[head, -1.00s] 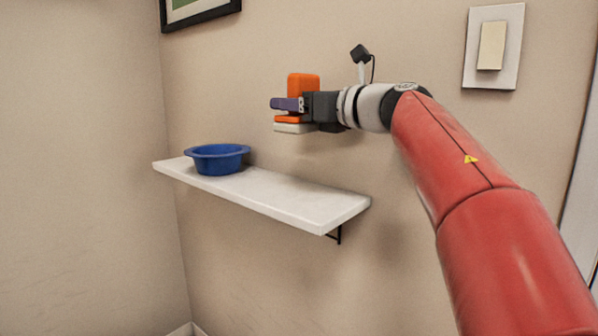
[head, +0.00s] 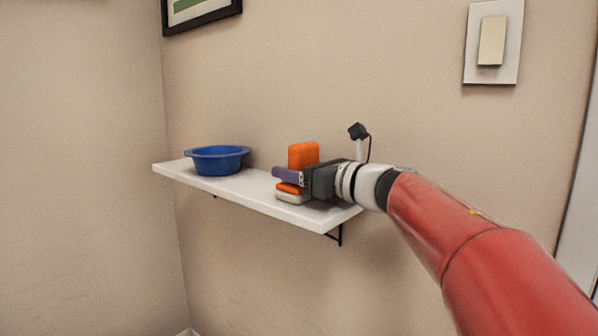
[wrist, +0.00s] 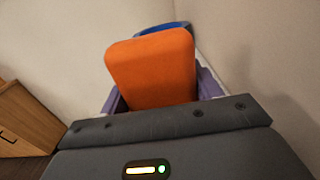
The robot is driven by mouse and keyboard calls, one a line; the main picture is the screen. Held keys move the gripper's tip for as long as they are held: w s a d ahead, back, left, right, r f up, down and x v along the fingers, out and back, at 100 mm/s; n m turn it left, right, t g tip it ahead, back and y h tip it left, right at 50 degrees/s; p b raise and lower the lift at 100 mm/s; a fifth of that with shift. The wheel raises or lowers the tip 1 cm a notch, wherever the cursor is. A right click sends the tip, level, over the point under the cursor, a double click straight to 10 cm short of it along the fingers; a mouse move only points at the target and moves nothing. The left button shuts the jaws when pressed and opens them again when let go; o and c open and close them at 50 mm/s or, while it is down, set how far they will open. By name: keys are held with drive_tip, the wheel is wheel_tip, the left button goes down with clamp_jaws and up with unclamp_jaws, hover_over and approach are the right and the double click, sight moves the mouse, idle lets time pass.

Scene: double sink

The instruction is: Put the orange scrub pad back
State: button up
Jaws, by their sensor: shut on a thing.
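The orange scrub pad (head: 304,155) stands upright between the purple fingers of my gripper (head: 287,176), which is shut on it. In the wrist view the orange pad (wrist: 152,70) fills the middle, between the purple fingers.
A blue bowl (head: 217,160) stands on the left part of the shelf, with bare shelf between it and my gripper. The wall is close behind. A light switch (head: 492,42) is at upper right. A wooden cabinet (wrist: 25,118) shows at left in the wrist view.

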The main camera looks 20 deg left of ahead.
drive_tip(key=o, duration=1)
drive_tip(key=shift+o, duration=0.2)
drive_tip(key=shift+d, duration=0.1)
drive_tip(key=b+v, duration=0.2)
drive_tip(key=v, duration=0.9)
drive_tip(key=shift+d, duration=0.4)
drive_tip(key=shift+s, duration=0.25)
